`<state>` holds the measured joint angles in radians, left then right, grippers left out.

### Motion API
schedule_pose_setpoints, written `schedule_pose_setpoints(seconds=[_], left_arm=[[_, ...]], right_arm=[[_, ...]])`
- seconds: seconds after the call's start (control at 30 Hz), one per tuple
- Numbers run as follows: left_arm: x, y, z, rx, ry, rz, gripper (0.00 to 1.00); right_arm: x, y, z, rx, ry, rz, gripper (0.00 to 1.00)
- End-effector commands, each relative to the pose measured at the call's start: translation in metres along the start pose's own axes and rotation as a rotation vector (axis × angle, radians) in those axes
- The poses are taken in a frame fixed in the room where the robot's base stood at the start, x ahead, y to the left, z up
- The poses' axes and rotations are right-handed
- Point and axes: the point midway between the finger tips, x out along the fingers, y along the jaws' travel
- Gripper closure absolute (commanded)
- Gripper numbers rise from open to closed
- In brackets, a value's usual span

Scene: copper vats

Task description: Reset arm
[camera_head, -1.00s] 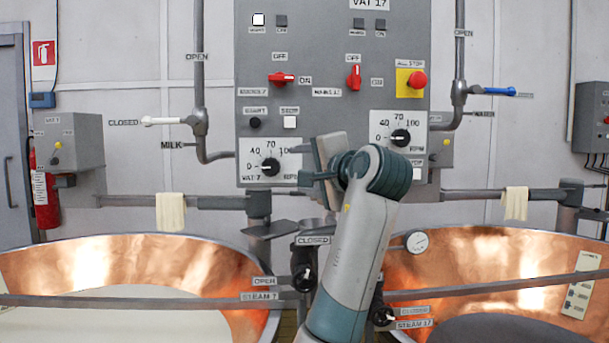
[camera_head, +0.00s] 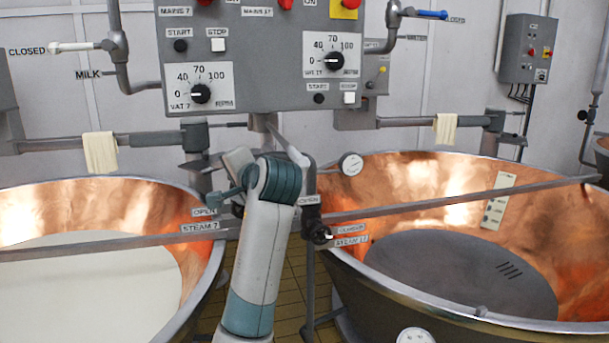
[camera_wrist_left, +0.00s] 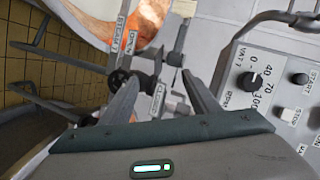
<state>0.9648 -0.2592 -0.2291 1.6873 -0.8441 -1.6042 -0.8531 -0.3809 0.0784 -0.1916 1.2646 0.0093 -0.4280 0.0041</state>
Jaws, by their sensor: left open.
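My left arm rises from the bottom of the head view, between the two vats. Its gripper (camera_head: 236,172) is just below the control panel (camera_head: 262,98), partly hidden behind my wrist. In the left wrist view the two fingers of the gripper (camera_wrist_left: 163,97) stand apart with nothing held between them. Beyond them are the steam valve labels and a dark knob (camera_wrist_left: 118,80); the panel's vat 7 dial (camera_wrist_left: 250,80) is to the right. I cannot tell whether a finger touches anything. My right gripper is not in view.
A copper vat (camera_head: 120,195) with white liquid is at left; another copper vat (camera_head: 400,185) with a dark grey interior surface is at right. A rail with steam valves (camera_head: 318,234) crosses in front. Cloths (camera_head: 101,152) hang on the pipes. Tiled floor shows between the vats.

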Motion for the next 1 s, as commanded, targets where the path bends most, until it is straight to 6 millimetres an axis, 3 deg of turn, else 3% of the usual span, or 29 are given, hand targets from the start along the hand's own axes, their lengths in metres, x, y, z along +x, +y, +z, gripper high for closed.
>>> schedule_pose_setpoints(seconds=[0.03, 0.2, 0.47, 0.6, 0.77, 1.0], left_arm=[[0.012, 0.029, 0.017, -0.014, -0.006, 0.039, 0.45], [0.033, 0.114, 0.068, -0.082, -0.014, 0.157, 0.45], [0.038, 0.233, 0.157, -0.184, -0.052, 0.327, 0.45], [0.026, 0.29, 0.207, -0.24, -0.081, 0.415, 0.45], [0.002, 0.348, 0.266, -0.3, -0.122, 0.51, 0.45], [-0.052, 0.416, 0.351, -0.388, -0.198, 0.649, 0.45]], right_arm=[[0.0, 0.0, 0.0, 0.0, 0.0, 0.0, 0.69], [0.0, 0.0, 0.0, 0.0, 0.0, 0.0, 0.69], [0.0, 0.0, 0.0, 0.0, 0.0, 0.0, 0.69], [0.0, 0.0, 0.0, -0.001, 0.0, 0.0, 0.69], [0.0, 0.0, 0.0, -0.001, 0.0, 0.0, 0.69], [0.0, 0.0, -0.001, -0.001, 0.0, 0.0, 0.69]])
